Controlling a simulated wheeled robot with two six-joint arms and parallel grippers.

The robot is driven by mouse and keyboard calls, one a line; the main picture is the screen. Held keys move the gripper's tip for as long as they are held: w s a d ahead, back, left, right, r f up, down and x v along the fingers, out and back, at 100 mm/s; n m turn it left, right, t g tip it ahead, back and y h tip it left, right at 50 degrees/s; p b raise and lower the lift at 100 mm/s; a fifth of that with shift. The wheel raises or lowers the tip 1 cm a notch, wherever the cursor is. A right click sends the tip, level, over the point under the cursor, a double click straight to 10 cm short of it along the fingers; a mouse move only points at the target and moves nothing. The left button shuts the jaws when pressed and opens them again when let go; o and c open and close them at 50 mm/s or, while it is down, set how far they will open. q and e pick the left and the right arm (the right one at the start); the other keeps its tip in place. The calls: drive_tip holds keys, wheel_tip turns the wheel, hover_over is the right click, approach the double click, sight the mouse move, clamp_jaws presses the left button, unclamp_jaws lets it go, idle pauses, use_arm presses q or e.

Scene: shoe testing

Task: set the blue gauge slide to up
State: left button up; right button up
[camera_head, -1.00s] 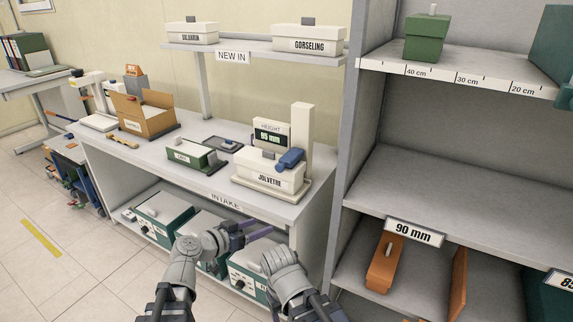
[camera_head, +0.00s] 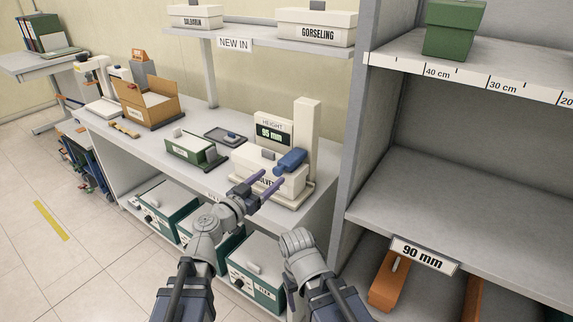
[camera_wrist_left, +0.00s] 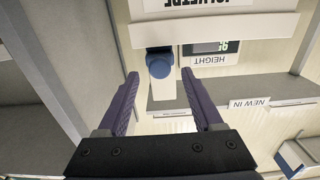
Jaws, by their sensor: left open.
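The blue gauge slide (camera_head: 291,160) sits low on the white upright post (camera_head: 305,130) of the height gauge on the intake bench. The gauge's display (camera_head: 270,132) reads 95 mm. A white box (camera_head: 262,166) lies on the gauge, with the slide at its right end. My left gripper (camera_head: 266,182) is open and empty, in front of the box and just short of the slide. In the left wrist view, upside down, the slide (camera_wrist_left: 159,66) shows between and beyond the two purple fingertips (camera_wrist_left: 159,78). My right arm shows at the bottom, but its gripper does not.
A green box (camera_head: 190,148), a dark tray (camera_head: 225,136) and an open brown carton (camera_head: 150,103) stand left of the gauge. An upper shelf (camera_head: 265,40) holds white boxes. A grey rack post (camera_head: 352,130) stands close on the right.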

sight(283, 167)
use_arm(q)
drive_tip(key=x, duration=0.7)
drive_tip(key=shift+w+d, duration=0.25)
drive_tip(key=shift+w, duration=0.05)
clamp_jaws()
idle(0.5)
